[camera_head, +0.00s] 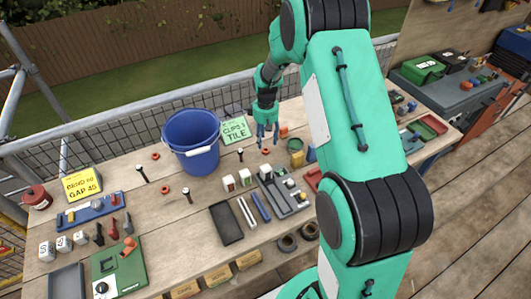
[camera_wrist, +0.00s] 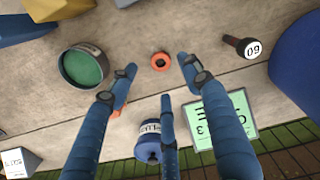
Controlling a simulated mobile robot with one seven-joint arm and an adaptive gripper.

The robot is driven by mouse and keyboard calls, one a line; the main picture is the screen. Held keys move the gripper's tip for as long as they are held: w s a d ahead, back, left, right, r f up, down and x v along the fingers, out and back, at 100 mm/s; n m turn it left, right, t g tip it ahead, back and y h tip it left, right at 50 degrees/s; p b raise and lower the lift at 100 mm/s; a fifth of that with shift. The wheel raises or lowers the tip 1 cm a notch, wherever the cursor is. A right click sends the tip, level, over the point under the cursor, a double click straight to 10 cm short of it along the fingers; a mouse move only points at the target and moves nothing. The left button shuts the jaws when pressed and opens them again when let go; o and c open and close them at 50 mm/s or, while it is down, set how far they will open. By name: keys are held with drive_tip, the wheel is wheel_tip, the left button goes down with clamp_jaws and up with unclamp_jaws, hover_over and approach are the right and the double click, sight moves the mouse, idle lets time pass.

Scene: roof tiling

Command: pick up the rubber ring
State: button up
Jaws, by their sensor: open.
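A small orange-red rubber ring (camera_head: 265,152) lies flat on the wooden table. It also shows in the wrist view (camera_wrist: 160,69), at the upper middle. My gripper (camera_head: 267,138) points down above the table, just behind this ring in the head view. In the wrist view my gripper (camera_wrist: 155,85) has its three blue fingers spread, with nothing held. The ring lies on the table beyond and between the two outer fingertips, apart from them. Two similar rings lie left of the bucket, an upper one (camera_head: 155,155) and a lower one (camera_head: 165,189).
A blue bucket (camera_head: 191,145) stands left of my gripper. A grey tray (camera_head: 290,205) is nearer the front.

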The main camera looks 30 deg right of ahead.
sight(266, 150)
drive_tip(key=shift+f, duration=0.45)
drive_tip(key=shift+f+b, duration=0.8)
drive_tip(key=shift+f, duration=1.8)
drive_tip(key=shift+c, duration=0.3)
drive_tip(key=c, duration=0.8)
